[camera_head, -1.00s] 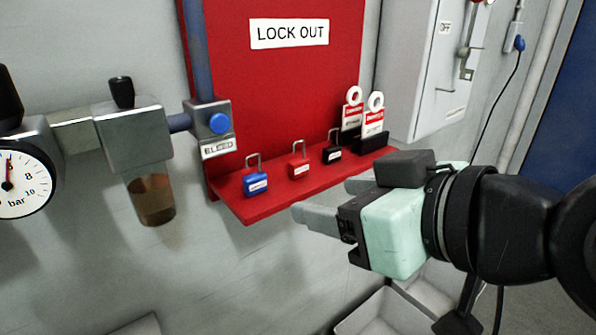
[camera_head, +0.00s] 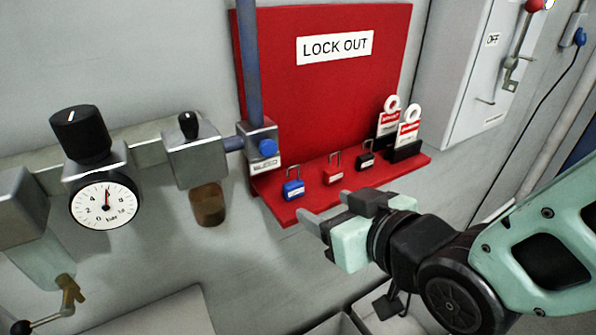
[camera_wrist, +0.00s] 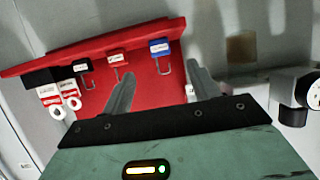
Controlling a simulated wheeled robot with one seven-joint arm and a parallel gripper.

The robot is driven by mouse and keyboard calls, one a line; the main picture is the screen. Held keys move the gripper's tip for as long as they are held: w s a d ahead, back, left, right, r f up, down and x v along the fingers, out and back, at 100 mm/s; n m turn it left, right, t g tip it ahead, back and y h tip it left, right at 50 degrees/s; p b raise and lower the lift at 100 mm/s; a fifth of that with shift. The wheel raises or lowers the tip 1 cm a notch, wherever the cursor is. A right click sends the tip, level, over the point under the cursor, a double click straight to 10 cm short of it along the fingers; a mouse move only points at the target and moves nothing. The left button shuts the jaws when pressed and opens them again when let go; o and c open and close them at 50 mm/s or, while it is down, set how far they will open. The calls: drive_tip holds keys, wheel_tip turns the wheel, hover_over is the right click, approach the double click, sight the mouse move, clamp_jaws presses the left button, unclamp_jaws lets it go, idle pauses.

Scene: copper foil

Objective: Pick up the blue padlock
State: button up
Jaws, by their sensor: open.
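The blue padlock (camera_head: 293,189) stands upright at the left end of the red shelf (camera_head: 403,173), its shackle up and a white label on its front. In the wrist view the blue padlock (camera_wrist: 159,47) appears upside down, beyond and between my two fingers. My gripper (camera_head: 306,219) is open and empty, in front of and slightly below the shelf's front edge in the head view. The fingers (camera_wrist: 164,88) are apart from the padlock.
A red padlock (camera_head: 333,175) and a black padlock (camera_head: 366,160) stand right of the blue one, then danger tags (camera_head: 407,133) in a black holder. A valve block with a blue knob (camera_head: 268,148) and a pipe are close on the left. A gauge (camera_head: 104,203) is farther left.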

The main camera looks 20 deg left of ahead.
sight(296, 192)
drive_tip(key=shift+p+x, duration=1.85)
drive_tip(key=shift+x, duration=3)
drive_tip(key=c, duration=1.1)
